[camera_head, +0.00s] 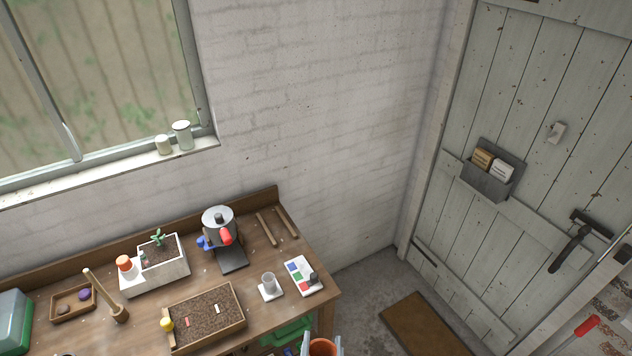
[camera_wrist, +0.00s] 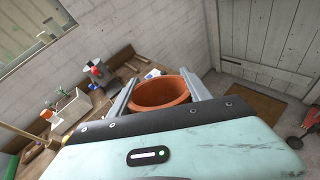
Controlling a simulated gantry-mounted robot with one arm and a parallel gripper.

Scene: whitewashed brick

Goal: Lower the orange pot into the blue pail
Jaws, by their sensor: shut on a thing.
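The orange pot (camera_wrist: 160,93) is between the two grey fingers of my gripper (camera_wrist: 160,79) in the wrist view. The gripper is shut on it. The pot's round rim and open mouth face the camera, and its lower part is hidden by my gripper's body. In the head view only the top of the orange pot (camera_head: 322,348) shows at the bottom edge, with the tips of my gripper (camera_head: 322,340) on either side. I see no blue pail in either view.
A wooden workbench (camera_head: 262,308) stands left of the pot. It holds a soil tray (camera_head: 207,314), a planter (camera_head: 163,265), a metal pot-like device (camera_head: 218,222) and a small cup (camera_head: 269,283). A brown mat (camera_head: 425,325) lies on the floor right, by the door (camera_head: 530,130).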

